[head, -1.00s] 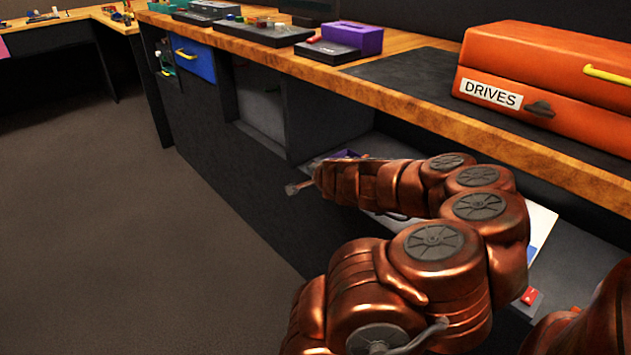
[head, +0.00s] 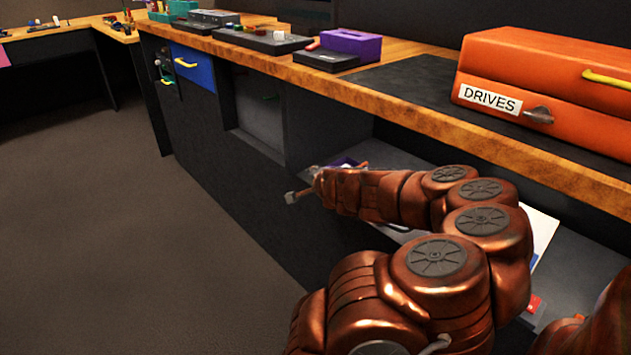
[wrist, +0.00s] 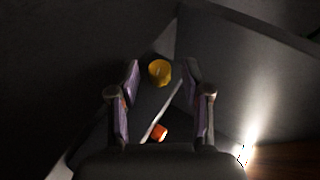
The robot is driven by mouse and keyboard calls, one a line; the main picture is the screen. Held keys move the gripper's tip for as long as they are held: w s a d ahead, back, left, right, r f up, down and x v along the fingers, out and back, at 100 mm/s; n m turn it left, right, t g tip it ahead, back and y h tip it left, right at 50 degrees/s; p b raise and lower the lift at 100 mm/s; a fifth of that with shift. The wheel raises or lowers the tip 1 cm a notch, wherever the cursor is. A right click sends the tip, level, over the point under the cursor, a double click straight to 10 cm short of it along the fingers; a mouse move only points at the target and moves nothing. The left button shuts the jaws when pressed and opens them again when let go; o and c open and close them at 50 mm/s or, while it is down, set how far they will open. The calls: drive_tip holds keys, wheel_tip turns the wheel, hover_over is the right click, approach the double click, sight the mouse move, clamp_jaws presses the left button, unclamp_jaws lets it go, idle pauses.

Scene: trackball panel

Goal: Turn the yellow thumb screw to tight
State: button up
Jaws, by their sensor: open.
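The yellow thumb screw (wrist: 159,72) shows in the wrist view as a round knob on a dark surface. My gripper (wrist: 161,79) is open, with one purple-padded finger to each side of the screw in the picture. Gaps show between the knob and both fingers; I cannot tell how far the tips are from it in depth. In the head view my copper-coloured arm reaches into the opening under the counter. The thumb screw cannot be made out there, and the fingers are not clear.
A small orange piece (wrist: 158,132) lies between the finger bases in the wrist view. The wooden counter (head: 408,112) overhangs my arm. An orange case labelled DRIVES (head: 545,85) and a purple box (head: 352,45) stand on it. Open floor (head: 110,230) lies to the left.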

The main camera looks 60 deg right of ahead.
drive_tip(key=shift+w+r+p, duration=0.1)
drive_tip(key=shift+r+p, duration=0.1)
drive_tip(key=shift+p, duration=0.75)
drive_tip(key=p, duration=0.2)
drive_tip(key=g+p, duration=0.1)
drive_tip(key=p, duration=0.1)
drive_tip(key=shift+w+r+g+y+p, duration=0.1)
drive_tip(key=shift+r+g+y+p, duration=0.1)
drive_tip(key=shift+g+y+p, duration=0.15)
drive_tip(key=n+g+y+p, duration=0.1)
drive_tip(key=g+p, duration=0.1)
drive_tip(key=p, duration=0.7)
drive_tip(key=shift+w+r+g, duration=0.1)
drive_tip(key=shift+w+g, duration=0.05)
drive_tip(key=shift+g, duration=0.2)
drive_tip(key=p, duration=0.3)
drive_tip(key=g+p, duration=0.1)
drive_tip(key=p, duration=0.1)
drive_tip(key=shift+w+d+r+n+g+y+p, duration=0.1)
drive_tip(key=shift+w+r+n+g+y+p, duration=0.05)
drive_tip(key=shift+n+g+y+p, duration=0.2)
drive_tip(key=g+p, duration=0.2)
drive_tip(key=p, duration=0.3)
drive_tip(key=shift+w+y, duration=0.15)
drive_tip(key=shift+y, duration=0.15)
drive_tip(key=shift+w+d+f+n+g+p, duration=0.1)
drive_tip(key=shift+f+n+g+p, duration=0.2)
drive_tip(key=shift+g+p, duration=0.45)
